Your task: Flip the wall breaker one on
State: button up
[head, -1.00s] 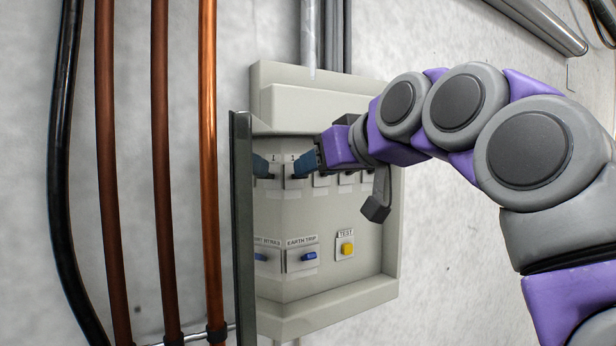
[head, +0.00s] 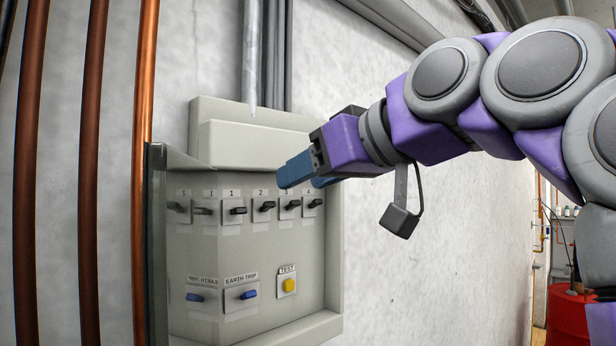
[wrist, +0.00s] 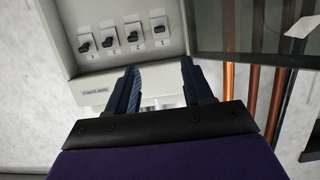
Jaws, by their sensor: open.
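Wall breaker one (head: 236,210) is the leftmost switch of the upper row in the grey wall panel (head: 250,245). It also shows in the wrist view (wrist: 159,29), upside down. Its dark lever lies at a different angle from its neighbours' levers in the wrist view; I cannot tell whether that is on or off. My gripper (head: 298,180) is open and empty. Its blue fingers are above and right of breaker one in the head view, apart from it. In the wrist view the fingertips (wrist: 160,64) are below the row of breakers, with nothing between them.
Breakers two (head: 264,206), three (head: 290,204) and four (head: 313,203) stand to its right. Below are a blue earth trip switch (head: 248,295) and a yellow test button (head: 288,285). The open door (head: 156,250) stands at left, with copper pipes (head: 145,75) beyond. A red drum (head: 568,318) is far right.

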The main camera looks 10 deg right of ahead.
jog(key=w+d+f+t+b, duration=0.2)
jog(key=w+d+f+b, duration=0.15)
jog(key=w+f, duration=0.2)
jog(key=t+y+b, duration=0.4)
jog(key=t+y, duration=0.1)
send_near(243, 211)
jog(key=p+x, duration=0.4)
jog(key=x, duration=0.4)
jog(key=shift+w+a, duration=0.15)
jog(key=shift+a, duration=0.05)
dwell(0.4)
jog(key=shift+r+p, duration=0.1)
jog(key=shift+p, duration=0.25)
grip_shut()
